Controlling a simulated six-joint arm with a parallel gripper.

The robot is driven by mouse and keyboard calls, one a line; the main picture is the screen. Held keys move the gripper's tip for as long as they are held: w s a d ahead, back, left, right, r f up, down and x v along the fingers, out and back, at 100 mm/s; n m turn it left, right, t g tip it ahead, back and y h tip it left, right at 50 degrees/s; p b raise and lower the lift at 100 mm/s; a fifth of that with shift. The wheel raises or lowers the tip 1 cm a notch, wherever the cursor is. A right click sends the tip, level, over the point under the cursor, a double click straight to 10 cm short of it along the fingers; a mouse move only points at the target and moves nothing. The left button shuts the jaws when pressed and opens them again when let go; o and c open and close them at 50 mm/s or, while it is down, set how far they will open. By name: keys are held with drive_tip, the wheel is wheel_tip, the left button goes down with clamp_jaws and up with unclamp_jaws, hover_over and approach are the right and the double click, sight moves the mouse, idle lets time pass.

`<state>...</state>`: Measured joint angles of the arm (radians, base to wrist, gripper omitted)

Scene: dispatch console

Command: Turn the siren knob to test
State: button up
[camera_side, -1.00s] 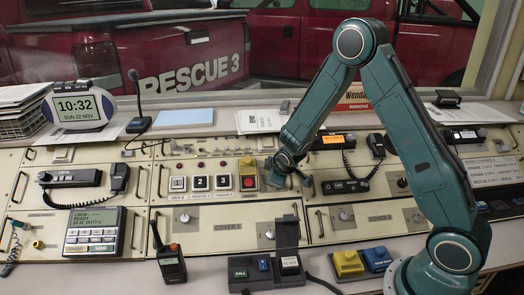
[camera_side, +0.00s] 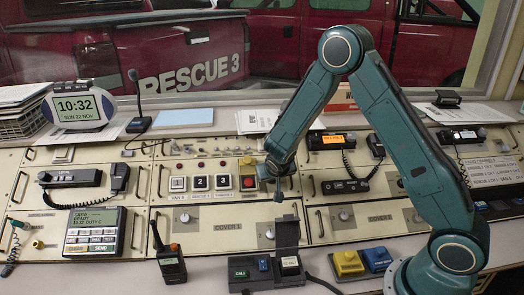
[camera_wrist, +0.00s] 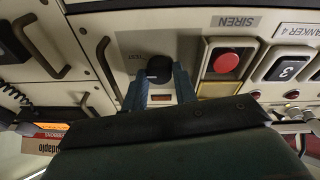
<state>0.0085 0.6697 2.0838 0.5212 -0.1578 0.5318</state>
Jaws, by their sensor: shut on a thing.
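The siren knob (camera_wrist: 160,68) is a round black knob on the cream panel in the wrist view. My gripper (camera_wrist: 160,80) is shut on it, with one blue-grey finger on each side. A SIREN label (camera_wrist: 236,21) shows upside down to the right of the knob, above a red button (camera_wrist: 226,62). In the side view my gripper (camera_side: 278,192) is down at the panel, right of that red button (camera_side: 248,182), and hides the knob.
A black flip-up cover (camera_side: 287,232) stands upright in front of my gripper. A radio with a coiled cord (camera_side: 345,186) lies to the right. A handheld radio (camera_side: 171,264) stands at the front.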

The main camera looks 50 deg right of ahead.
drive_tip(key=m+g, duration=0.1)
drive_tip(key=m, duration=0.5)
drive_tip(key=shift+w, duration=0.1)
idle(0.3)
drive_tip(key=o, duration=1)
drive_tip(key=shift+r, duration=0.15)
drive_tip(key=shift+a+f+v, duration=0.1)
drive_tip(key=shift+a+v, duration=0.05)
drive_tip(key=shift+v, duration=3.25)
drive_tip(key=shift+a+f+v, duration=0.1)
drive_tip(key=shift+a+v, duration=0.05)
drive_tip(key=shift+v, duration=3.3)
